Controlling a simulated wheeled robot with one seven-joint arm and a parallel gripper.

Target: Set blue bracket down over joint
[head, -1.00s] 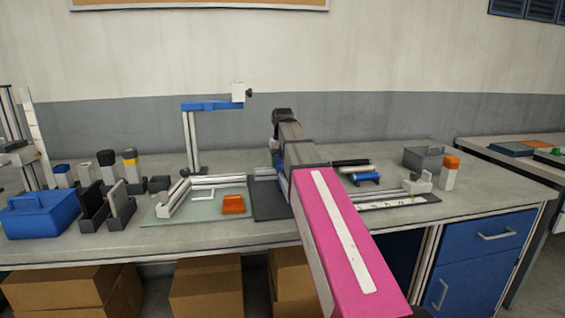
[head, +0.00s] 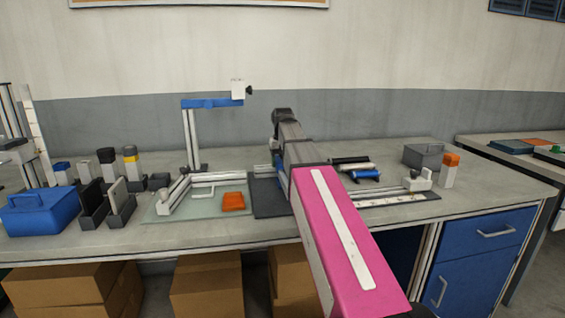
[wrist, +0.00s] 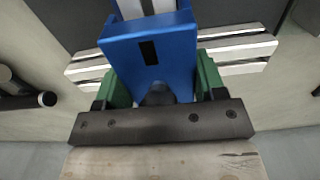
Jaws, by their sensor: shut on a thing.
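The blue bracket (wrist: 150,55) is in my gripper (wrist: 162,82) in the wrist view, between two green fingers shut on its sides. It has a dark slot in its upper face. Below and around it, metal rails show: the left rail (wrist: 90,64), the right rail (wrist: 240,45) and one running up behind the bracket (wrist: 148,7). The bracket covers the place where these rails meet, so the joint is hidden. I cannot tell whether the bracket touches the rails.
A pale mat (head: 165,213) left of my arm holds an orange block (head: 233,201) and a rail piece. A blue lamp-like stand (head: 190,140) rises behind. A blue toolbox (head: 40,213) stands far left. Rolls (head: 352,161) and a white ruler (head: 385,201) lie right.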

